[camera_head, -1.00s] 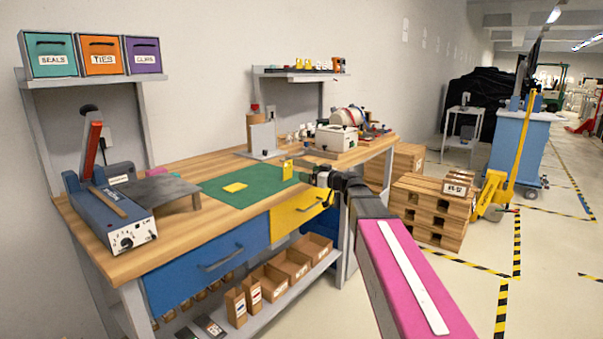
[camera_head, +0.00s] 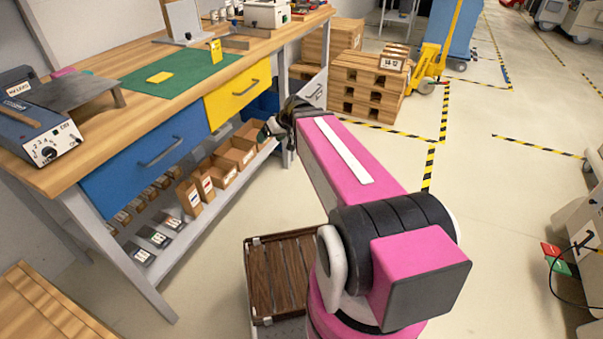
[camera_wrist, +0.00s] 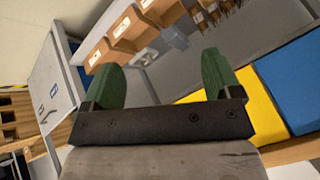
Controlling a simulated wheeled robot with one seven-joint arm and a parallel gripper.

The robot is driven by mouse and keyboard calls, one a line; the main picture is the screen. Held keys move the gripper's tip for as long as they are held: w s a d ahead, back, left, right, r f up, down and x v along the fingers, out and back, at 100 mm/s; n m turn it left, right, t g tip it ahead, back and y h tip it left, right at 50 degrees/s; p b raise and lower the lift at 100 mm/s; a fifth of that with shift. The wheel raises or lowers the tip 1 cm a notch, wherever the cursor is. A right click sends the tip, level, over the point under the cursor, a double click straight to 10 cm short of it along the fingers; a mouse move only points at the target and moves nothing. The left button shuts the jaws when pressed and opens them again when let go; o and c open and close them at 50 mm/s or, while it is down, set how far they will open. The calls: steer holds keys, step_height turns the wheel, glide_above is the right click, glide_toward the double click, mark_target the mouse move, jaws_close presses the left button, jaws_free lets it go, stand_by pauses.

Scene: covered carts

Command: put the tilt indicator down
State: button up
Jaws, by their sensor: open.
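I cannot pick out a tilt indicator for certain in either view. My gripper (camera_head: 268,130) is in front of the bench's lower shelf, below the yellow drawer (camera_head: 238,92). In the wrist view my gripper (camera_wrist: 160,68) has its two green fingers wide apart, with nothing visible held between them. Beyond the fingers the wrist view shows the grey shelf and a row of cardboard bins (camera_wrist: 133,27). Small flat cards (camera_head: 155,237) lie at the shelf's left end. A yellow square (camera_head: 160,77) and a small upright yellow piece (camera_head: 215,50) are on the green mat (camera_head: 185,73).
The blue drawer (camera_head: 148,152) is left of the yellow one. A slatted brown crate (camera_head: 282,275) is beside my base. Stacked pallets (camera_head: 367,85) and a yellow lifter (camera_head: 432,62) stand behind. The floor to the right of my arm is mostly clear.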

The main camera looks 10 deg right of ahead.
steer(key=s+d+f+m+g+h, duration=0.3)
steer(key=s+d+f+h, duration=0.3)
steer(key=s+d+f, duration=0.3)
steer(key=s+m, duration=0.1)
steer(key=s, duration=0.2)
steer(key=shift+f+m+g, duration=0.2)
steer(key=shift+m+g, duration=0.1)
steer(key=shift+m, duration=0.1)
